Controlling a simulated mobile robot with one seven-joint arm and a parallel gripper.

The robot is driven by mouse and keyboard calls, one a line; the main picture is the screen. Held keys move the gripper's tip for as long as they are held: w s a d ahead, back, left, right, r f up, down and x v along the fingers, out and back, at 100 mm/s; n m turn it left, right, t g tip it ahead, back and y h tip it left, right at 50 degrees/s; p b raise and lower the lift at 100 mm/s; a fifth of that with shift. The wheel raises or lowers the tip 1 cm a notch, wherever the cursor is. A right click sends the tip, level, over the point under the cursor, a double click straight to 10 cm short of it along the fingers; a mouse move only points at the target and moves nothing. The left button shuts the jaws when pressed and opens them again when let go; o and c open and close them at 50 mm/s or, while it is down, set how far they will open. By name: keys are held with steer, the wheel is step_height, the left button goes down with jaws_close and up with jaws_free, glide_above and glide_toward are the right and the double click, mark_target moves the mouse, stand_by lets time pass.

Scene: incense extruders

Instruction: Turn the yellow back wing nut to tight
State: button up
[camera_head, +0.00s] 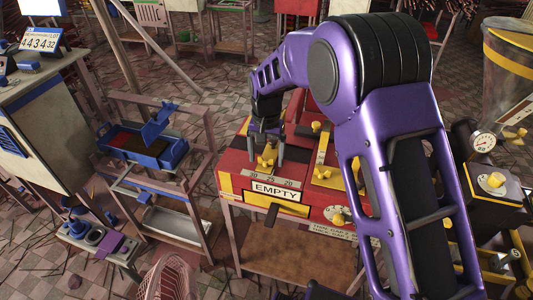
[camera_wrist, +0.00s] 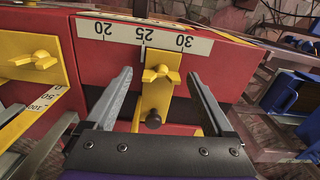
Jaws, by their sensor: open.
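My gripper (camera_head: 267,152) is open, pointing down over the red machine (camera_head: 237,162). In the wrist view its two grey fingers (camera_wrist: 161,76) stand apart on either side of a yellow wing nut (camera_wrist: 160,73), with a visible gap on each side. That wing nut also shows below my gripper in the head view (camera_head: 265,161). It sits on a yellow slider plate (camera_wrist: 155,98) by a white scale (camera_wrist: 122,32) marked 20, 25 and 30. Its wings lie roughly across the picture. I cannot tell how tight it is.
Another yellow wing nut (camera_wrist: 40,60) sits on a yellow plate at the left of the wrist view. A further yellow knob (camera_head: 316,127) stands farther back. An EMPTY sign (camera_head: 276,191) is on the machine's front. A blue tray (camera_head: 150,150) stands left.

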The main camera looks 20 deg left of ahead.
step_height(320, 180, up, 18)
steer(key=p, duration=0.1)
steer(key=shift+f, duration=0.25)
stand_by(0.5)
